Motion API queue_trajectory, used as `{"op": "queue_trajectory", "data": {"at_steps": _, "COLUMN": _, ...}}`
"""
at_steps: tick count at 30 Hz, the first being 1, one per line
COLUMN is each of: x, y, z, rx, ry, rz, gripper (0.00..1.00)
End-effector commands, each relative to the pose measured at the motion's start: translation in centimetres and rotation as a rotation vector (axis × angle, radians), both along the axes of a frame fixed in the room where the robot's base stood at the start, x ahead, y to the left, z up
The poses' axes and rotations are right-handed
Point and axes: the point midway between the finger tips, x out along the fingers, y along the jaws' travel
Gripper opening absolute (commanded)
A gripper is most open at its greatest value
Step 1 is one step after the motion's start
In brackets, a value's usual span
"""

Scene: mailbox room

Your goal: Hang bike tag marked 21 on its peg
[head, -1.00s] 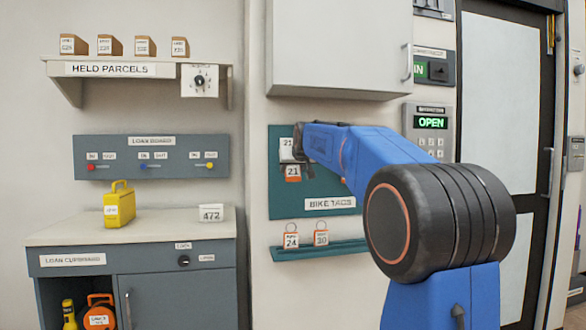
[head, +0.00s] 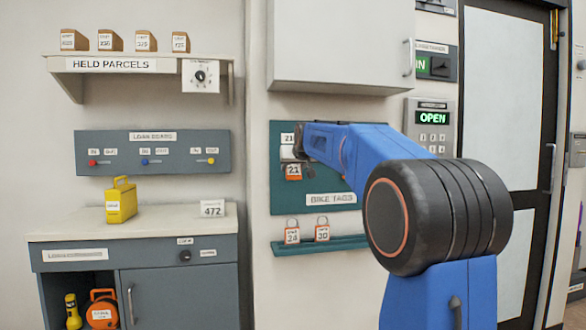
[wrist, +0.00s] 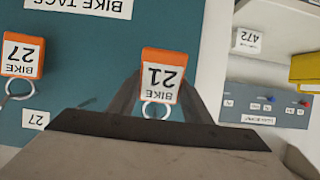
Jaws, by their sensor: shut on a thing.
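The bike tag marked 21 (head: 293,172) is orange with a white face and hangs below my gripper (head: 299,148) in front of the teal bike tags board (head: 283,196). In the wrist view the tag (wrist: 160,75) appears upside down, its metal ring (wrist: 155,109) between my fingers. My gripper (wrist: 158,100) is shut on the tag, apparently at the ring. The board's label 21 (head: 287,139) shows just above the gripper. The peg by that label is hidden by my gripper, so I cannot tell whether the ring is around it.
Tag 27 (wrist: 22,58) hangs on the board beside, with its own label 27 (wrist: 35,120). Tags 24 (head: 292,235) and 30 (head: 322,232) are at the teal ledge (head: 350,242) below. A white cabinet (head: 340,45) overhangs the board. The loan board (head: 120,165) is to the left.

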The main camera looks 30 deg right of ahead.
Motion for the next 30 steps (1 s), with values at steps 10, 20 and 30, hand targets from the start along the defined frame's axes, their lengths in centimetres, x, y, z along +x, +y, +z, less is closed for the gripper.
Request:
{"op": "queue_trajectory", "data": {"at_steps": 10, "x": 0.0, "y": 0.0, "z": 0.0, "rx": 0.000, "ry": 0.000, "rz": 0.000, "gripper": 0.67}}
{"op": "queue_trajectory", "data": {"at_steps": 20, "x": -1.7, "y": 0.5, "z": 1.0, "rx": -0.001, "ry": -0.003, "rz": 0.000, "gripper": 0.67}}
{"op": "queue_trajectory", "data": {"at_steps": 30, "x": -7.6, "y": 2.2, "z": 3.6, "rx": -0.001, "ry": -0.002, "rz": 0.000, "gripper": 0.67}}
